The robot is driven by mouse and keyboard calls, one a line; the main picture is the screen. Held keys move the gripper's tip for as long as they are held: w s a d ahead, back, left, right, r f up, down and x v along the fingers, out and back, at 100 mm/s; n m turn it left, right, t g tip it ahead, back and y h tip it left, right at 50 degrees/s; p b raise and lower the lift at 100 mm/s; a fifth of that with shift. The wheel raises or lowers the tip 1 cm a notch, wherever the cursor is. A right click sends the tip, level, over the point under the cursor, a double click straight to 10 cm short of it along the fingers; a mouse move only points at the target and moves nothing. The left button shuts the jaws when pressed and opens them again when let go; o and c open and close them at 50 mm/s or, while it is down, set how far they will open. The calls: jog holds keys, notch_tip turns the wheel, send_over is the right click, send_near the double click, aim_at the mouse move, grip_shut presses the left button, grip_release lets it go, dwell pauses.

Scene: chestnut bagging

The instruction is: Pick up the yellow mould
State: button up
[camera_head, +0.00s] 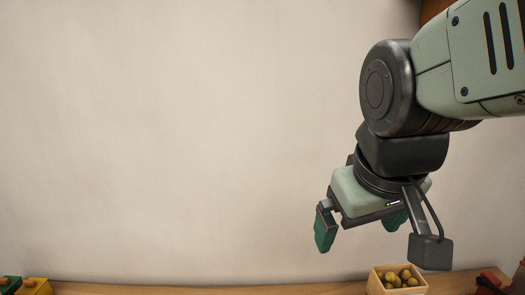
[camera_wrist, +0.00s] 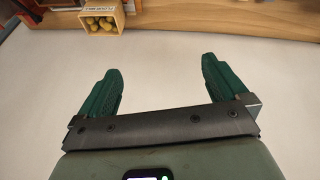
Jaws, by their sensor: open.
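A yellow block-like thing (camera_head: 35,287) with an orange part on it shows at the bottom left of the head view, cut off by the frame edge. It may be the yellow mould, but too little shows to be sure. My gripper (camera_head: 358,240) hangs in the air at the right of the head view, well apart from it. In the wrist view my gripper (camera_wrist: 161,66) has its two green fingers spread wide with nothing between them. No yellow mould can be made out in the wrist view.
A wooden box (camera_head: 397,290) of round brownish-green things stands on a wooden surface (camera_head: 210,290); the box also shows in the wrist view (camera_wrist: 101,30). Red things (camera_head: 492,280) lie at bottom right. Air before the pale wall is clear.

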jog(key=s+a+r+m+t, duration=0.1)
jog(key=s+a, duration=0.2)
jog(key=s, duration=0.2)
jog(key=shift+s+r+m+y, duration=0.25)
jog(key=shift+r+m+y, duration=0.05)
jog(key=shift+m+y, duration=0.1)
jog(key=shift+c, duration=1)
